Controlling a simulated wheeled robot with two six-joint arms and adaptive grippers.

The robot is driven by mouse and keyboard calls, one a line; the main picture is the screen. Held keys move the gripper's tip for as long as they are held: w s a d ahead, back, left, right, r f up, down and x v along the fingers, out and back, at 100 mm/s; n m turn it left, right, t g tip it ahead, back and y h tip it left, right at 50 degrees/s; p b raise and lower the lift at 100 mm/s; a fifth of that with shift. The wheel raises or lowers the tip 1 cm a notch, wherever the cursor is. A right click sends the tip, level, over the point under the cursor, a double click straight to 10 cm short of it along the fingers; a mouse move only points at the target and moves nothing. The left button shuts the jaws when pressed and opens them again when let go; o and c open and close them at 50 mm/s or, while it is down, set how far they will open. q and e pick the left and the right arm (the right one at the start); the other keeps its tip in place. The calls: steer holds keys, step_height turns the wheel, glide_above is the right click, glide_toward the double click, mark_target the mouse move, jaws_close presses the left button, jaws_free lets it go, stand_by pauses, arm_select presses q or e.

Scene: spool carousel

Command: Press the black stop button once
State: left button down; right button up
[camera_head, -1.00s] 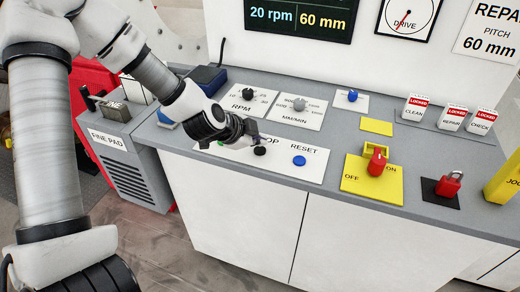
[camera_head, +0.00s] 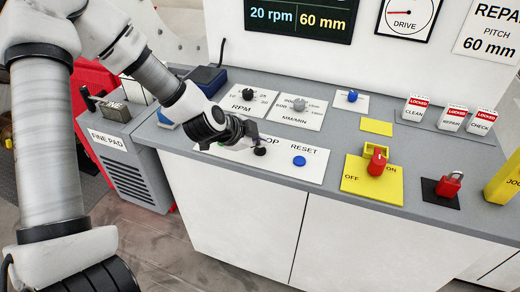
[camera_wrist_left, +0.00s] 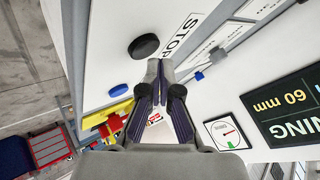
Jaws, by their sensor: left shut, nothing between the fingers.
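The black stop button (camera_head: 260,151) is a round cap on the white panel, by the partly hidden STOP label. In the wrist view the black button (camera_wrist_left: 144,46) sits clear of the fingers, just up and left of their tips. My left gripper (camera_head: 254,136) is shut and empty, its fingertips right by the button in the head view. The shut fingertips also show in the wrist view (camera_wrist_left: 160,68). I cannot tell whether they touch the button. The gripper hides part of the panel and its lettering. My right gripper is out of view.
The blue RESET button (camera_head: 299,160) is right of the stop button. A yellow OFF/ON plate (camera_head: 372,186) with a red switch and a red padlock (camera_head: 449,184) are farther right. RPM (camera_head: 248,95) and MM/MIN (camera_head: 299,104) knobs lie behind. The drive dial (camera_head: 407,15) hangs above.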

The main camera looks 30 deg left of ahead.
mark_target(258, 151)
arm_select(q)
steer(key=shift+f, duration=0.3)
steer(key=shift+f, duration=0.35)
stand_by(0.4)
stand_by(0.4)
steer(key=shift+r+p, duration=0.8)
steer(key=shift+p, duration=0.05)
step_height(258, 151, up, 5)
steer(key=p, duration=0.6)
steer(key=shift+r, duration=0.1)
stand_by(0.4)
